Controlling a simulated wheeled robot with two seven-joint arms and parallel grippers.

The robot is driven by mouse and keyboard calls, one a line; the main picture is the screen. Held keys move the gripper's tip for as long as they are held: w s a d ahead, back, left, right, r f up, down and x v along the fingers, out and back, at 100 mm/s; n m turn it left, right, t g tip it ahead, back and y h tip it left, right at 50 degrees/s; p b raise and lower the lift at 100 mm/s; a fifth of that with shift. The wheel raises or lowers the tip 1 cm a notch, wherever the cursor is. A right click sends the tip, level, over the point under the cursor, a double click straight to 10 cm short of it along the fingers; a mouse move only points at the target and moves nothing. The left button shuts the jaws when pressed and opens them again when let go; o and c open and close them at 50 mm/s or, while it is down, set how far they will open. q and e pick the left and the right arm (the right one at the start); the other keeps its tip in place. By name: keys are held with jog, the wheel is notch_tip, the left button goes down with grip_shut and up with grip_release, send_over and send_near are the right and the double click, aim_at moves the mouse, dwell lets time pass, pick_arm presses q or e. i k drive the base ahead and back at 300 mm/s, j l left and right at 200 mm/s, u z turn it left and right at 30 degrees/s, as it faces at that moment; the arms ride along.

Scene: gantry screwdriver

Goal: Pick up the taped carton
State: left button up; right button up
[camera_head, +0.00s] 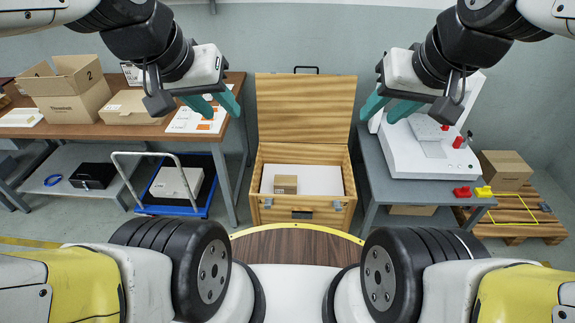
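Several closed cartons are in view, and at this size I cannot tell for sure which one is taped. A low brown carton (133,107) lies on the wooden table at left. A small carton (286,184) sits in the open wooden crate at the centre. Another brown carton (503,169) stands on the pallet at right. My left gripper (213,104) is open and empty, in front of the left table's right end. My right gripper (388,107) is open and empty, in front of the white machine. Neither gripper touches a carton.
An open-flapped box (70,90) stands on the left table (165,135). The wooden crate (303,213) has its lid raised. A blue trolley (180,210) carries a white case. A white machine (432,145) and red and yellow parts (466,192) occupy the right table. A yellow-marked pallet (515,212) lies at right.

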aim_at(283, 184)
jog(key=i, duration=0.35)
jog(key=i+l+u, duration=0.3)
jog(key=i, duration=0.25)
jog(key=i+l+u, duration=0.25)
jog(key=i, duration=0.3)
jog(key=u, duration=1.15)
